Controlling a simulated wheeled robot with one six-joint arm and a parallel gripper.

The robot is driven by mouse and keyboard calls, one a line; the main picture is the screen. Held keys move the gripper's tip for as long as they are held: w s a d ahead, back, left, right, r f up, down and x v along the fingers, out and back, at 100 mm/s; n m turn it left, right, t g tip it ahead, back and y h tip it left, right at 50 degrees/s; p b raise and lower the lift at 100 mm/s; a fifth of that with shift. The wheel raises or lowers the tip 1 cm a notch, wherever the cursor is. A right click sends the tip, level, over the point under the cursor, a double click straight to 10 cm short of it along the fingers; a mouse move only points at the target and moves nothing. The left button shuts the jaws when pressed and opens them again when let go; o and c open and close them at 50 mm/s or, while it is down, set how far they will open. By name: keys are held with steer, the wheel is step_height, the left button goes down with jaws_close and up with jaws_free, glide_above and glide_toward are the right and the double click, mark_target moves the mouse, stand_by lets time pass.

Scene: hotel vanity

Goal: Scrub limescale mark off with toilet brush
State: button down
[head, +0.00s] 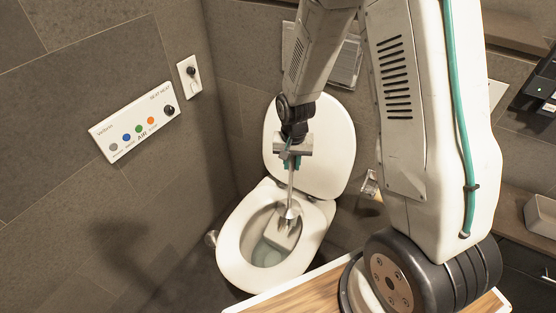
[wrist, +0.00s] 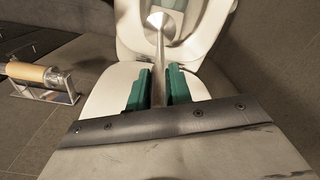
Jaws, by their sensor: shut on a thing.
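My gripper (head: 291,163) is above the toilet (head: 232,262), shut on the thin metal handle of the toilet brush (head: 291,188). The brush points down, with a round metal disc partway along it and its pale head inside the bowl. I cannot tell whether the head touches the bowl wall. In the wrist view, the teal fingers of my gripper (wrist: 160,90) are on either side of the brush handle (wrist: 159,55), and the disc hides the brush head. The seat is down and the lid (head: 325,150) is up. I cannot make out a limescale mark.
A control panel (head: 135,122) with coloured buttons and a small knob plate (head: 189,78) are on the left wall. A wooden top (head: 305,292) is in front at the lower right. A paper roll holder (wrist: 40,78) shows at left in the wrist view.

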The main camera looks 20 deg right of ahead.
mark_target(292, 172)
steer(key=shift+s+f, duration=0.2)
steer(key=shift+s, duration=0.2)
steer(key=shift+f, duration=3.95)
steer(key=shift+w, duration=0.1)
